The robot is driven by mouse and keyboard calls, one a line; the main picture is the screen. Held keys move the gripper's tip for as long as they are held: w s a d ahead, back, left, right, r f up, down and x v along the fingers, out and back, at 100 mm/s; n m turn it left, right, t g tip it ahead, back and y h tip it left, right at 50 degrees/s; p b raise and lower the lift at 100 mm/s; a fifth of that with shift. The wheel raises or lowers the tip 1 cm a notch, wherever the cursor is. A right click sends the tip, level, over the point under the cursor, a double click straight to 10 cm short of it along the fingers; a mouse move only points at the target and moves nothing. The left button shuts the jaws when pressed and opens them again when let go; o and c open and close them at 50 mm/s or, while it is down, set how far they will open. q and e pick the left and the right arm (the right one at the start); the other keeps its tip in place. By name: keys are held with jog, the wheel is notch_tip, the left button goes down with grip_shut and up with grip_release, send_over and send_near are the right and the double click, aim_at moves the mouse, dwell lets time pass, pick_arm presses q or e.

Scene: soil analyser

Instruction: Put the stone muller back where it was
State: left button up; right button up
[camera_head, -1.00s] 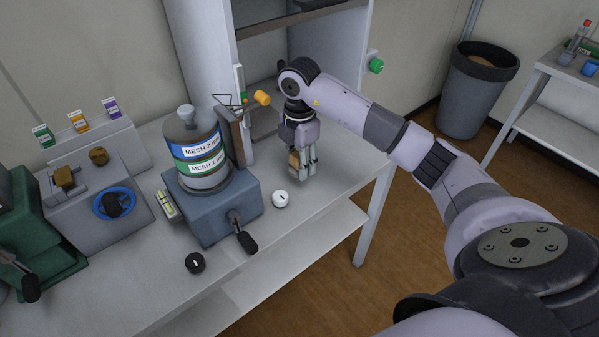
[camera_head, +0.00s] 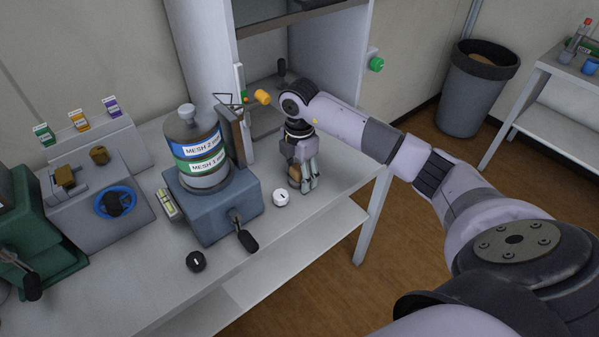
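My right gripper (camera_head: 307,184) points down just above or at the table top, right of the blue-grey sieve machine. A tan-brown piece (camera_head: 294,173) shows at its fingers and appears to be held; I take it to be the stone muller, mostly hidden by the fingers. I cannot tell whether it touches the table. My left gripper is not in view.
The sieve machine (camera_head: 215,212) carries stacked mesh cylinders, with a white knob (camera_head: 281,197) beside it. An open grey cabinet (camera_head: 334,60) stands behind the gripper. The table (camera_head: 345,178) is bare to its right. A black bin (camera_head: 478,90) stands on the floor.

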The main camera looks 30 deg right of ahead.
aim_at(299, 166)
dwell(0.3)
jog(key=shift+r, duration=0.3)
notch_tip(299, 166, up, 11)
jog(key=shift+f+b, duration=0.1)
jog(key=shift+b, duration=0.5)
jog(key=shift+r, duration=0.5)
jog(key=shift+s+f, duration=0.1)
